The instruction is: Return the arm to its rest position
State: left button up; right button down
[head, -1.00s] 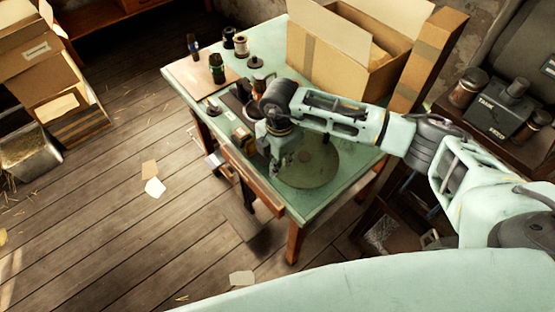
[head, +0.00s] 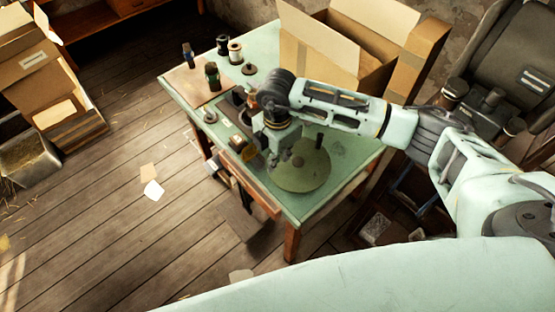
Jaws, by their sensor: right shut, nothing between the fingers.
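My right arm (head: 345,112) comes in from the right and reaches over the green table (head: 345,152). Its gripper (head: 280,165) points down, shut and empty, at the left side of the round green handwheel (head: 308,175). The gripper hides part of the wheel's left edge; I cannot tell whether they touch. The wheel's dark upright knob (head: 319,141) stands clear of the gripper, to its right. My left gripper is not in view.
Small bottles and spools (head: 235,50) stand at the table's far left. An open cardboard box (head: 385,75) stands at the back right. Stacked cartons (head: 45,90) are at the far left. The wooden floor (head: 110,215) is mostly clear, with paper scraps.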

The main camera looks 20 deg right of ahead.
jog(key=shift+r, duration=0.3)
jog(key=shift+a, duration=0.1)
